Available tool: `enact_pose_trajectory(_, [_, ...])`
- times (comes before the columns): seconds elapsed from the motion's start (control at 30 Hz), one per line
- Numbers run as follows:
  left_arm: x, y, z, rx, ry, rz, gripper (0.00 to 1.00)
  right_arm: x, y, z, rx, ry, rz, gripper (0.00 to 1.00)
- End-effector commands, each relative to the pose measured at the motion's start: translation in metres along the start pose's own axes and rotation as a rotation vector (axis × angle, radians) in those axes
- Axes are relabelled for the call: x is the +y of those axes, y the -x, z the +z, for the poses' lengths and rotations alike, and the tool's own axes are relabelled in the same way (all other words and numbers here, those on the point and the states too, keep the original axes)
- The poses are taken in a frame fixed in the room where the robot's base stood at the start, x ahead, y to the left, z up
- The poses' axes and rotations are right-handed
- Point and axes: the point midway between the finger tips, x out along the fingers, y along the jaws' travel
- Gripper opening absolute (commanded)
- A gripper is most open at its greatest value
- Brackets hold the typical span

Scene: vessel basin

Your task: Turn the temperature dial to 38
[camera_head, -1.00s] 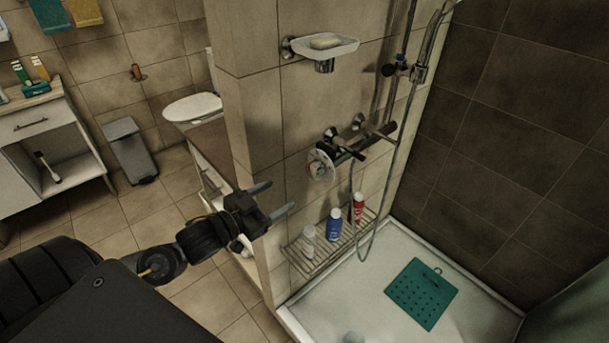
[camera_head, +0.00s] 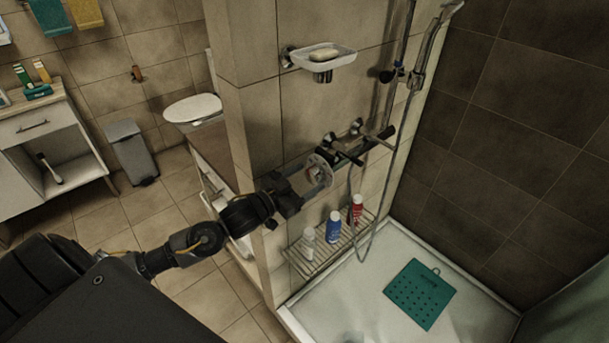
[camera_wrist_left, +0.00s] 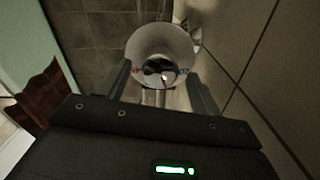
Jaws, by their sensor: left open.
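The temperature dial (camera_head: 316,168) is a round pale disc with markings at the left end of the dark shower mixer bar (camera_head: 362,149) on the tiled wall. My left gripper (camera_head: 318,179) is open, with its fingers reaching to the dial. My right gripper is not in view.
A wire shelf (camera_head: 303,266) with several bottles hangs below the dial. A soap dish (camera_head: 337,61) is on the wall above. The shower hose (camera_head: 386,200) hangs to the right. A green mat (camera_head: 420,294) lies in the white shower tray (camera_head: 345,290).

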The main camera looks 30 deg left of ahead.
Motion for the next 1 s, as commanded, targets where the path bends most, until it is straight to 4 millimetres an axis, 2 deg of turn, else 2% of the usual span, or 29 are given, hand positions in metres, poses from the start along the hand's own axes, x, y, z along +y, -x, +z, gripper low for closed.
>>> enact_pose_trajectory(0.17, [0.0003,-0.0114,-0.0002,0.0,0.0,0.0,0.65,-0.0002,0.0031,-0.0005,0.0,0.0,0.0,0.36])
enact_pose_trajectory(0.43, [0.0005,-0.0127,0.0003,0.0,0.0,0.001,0.65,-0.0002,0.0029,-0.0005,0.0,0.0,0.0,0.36])
enact_pose_trajectory(0.8, [0.0005,-0.0125,0.0002,-0.001,0.0,0.001,0.2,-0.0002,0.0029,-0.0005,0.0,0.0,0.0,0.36])
enact_pose_trajectory(1.0, [0.0006,-0.0124,0.0,-0.001,-0.016,0.001,0.2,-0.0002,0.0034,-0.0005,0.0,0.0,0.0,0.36])
